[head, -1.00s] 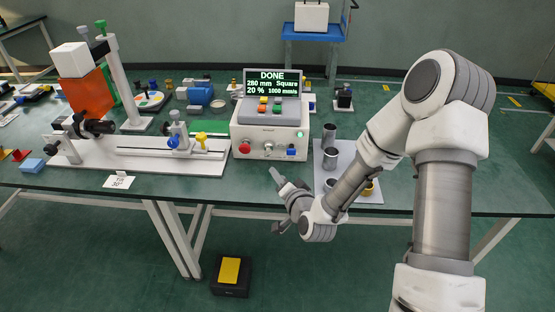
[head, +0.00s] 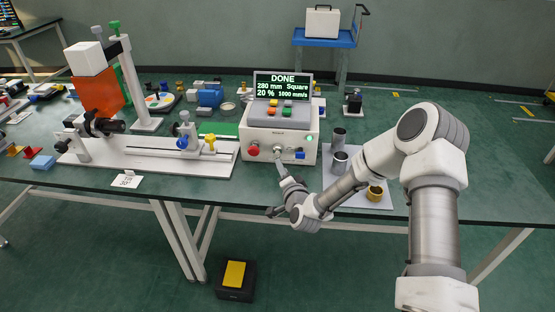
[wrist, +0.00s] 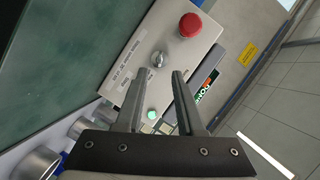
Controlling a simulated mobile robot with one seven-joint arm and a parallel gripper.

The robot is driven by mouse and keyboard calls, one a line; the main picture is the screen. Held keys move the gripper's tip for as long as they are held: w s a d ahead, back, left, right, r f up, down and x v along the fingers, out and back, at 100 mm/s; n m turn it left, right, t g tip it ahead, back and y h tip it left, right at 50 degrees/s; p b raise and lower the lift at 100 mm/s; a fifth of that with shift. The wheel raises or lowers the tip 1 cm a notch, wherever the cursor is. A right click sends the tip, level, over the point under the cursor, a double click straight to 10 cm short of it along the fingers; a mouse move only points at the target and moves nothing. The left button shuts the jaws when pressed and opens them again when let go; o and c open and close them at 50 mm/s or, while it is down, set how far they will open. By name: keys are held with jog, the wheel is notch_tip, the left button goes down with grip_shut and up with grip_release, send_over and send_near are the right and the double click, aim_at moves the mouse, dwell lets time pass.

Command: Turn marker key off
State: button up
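The marker key is a small silver knob (wrist: 157,59) on the front panel of the white control box (head: 308,152). It also shows low in the middle of that panel in the head view. My gripper (wrist: 158,75) is open, its two fingers pointing at the panel with the knob just beyond the gap between the tips. The fingers do not appear to hold anything. In the head view my gripper (head: 281,170) is just in front of and below the knob. The exact key angle is too small to tell. The box's screen (head: 283,86) reads DONE.
A red button (wrist: 190,24) sits beside the knob, and a green light (wrist: 152,114) glows on its other side. A grey tray (head: 366,198) with metal cups stands right of the box. A white rail fixture (head: 110,158) stands to its left.

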aim_at(277, 155)
jog(key=x, duration=0.7)
jog(key=shift+w, duration=0.15)
jog(key=shift+c, duration=0.3)
grip_shut()
